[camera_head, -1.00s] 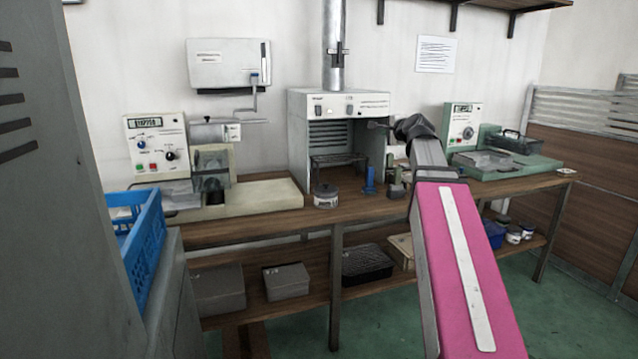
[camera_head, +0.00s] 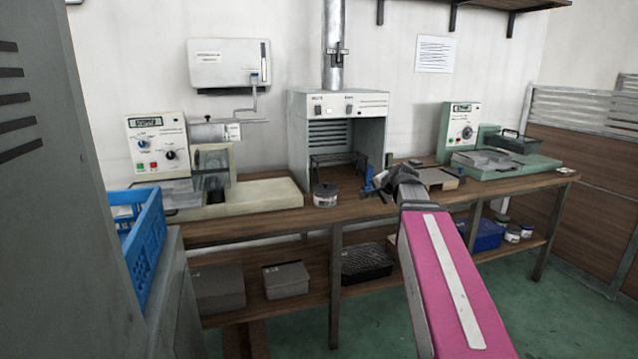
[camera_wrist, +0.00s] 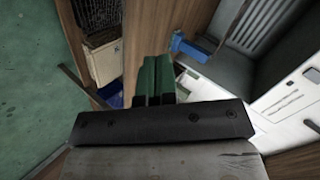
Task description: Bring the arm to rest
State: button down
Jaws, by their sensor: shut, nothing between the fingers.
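My gripper (camera_wrist: 155,79) shows in the wrist view as two green fingers side by side, shut with nothing between them. In the head view my pink arm reaches up from the lower right, and its wrist end is over the front of the bench (camera_head: 258,223), right of the round pot (camera_head: 325,195). The fingertips are too small to make out well there. A blue upright piece (camera_head: 368,178) is close to the wrist end; a blue piece also shows right of the fingers in the wrist view (camera_wrist: 190,47).
The open-fronted hood (camera_head: 337,102) stands at the back middle. Instruments stand left (camera_head: 157,147) and right (camera_head: 461,130). A blue crate (camera_head: 145,245) sits on the near left cabinet. Green floor is free in front.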

jog(key=s+f+n+g+h, duration=0.1)
jog(key=s+f+n+g, duration=0.2)
jog(key=s+f, duration=0.4)
jog(key=s+f+n+g+h, duration=0.1)
jog(key=s+f+n+g, duration=0.2)
jog(key=s+f, duration=0.5)
jog(key=s+a+f+n+g+h, duration=0.1)
jog(key=s+f+n+g, duration=0.2)
jog(key=f, duration=1.5)
jog(key=s+g, duration=0.1)
jog(key=s, duration=0.3)
jog(key=shift+s+n+h, duration=0.2)
jog(key=shift+n+h, duration=0.1)
jog(key=shift+h, duration=0.1)
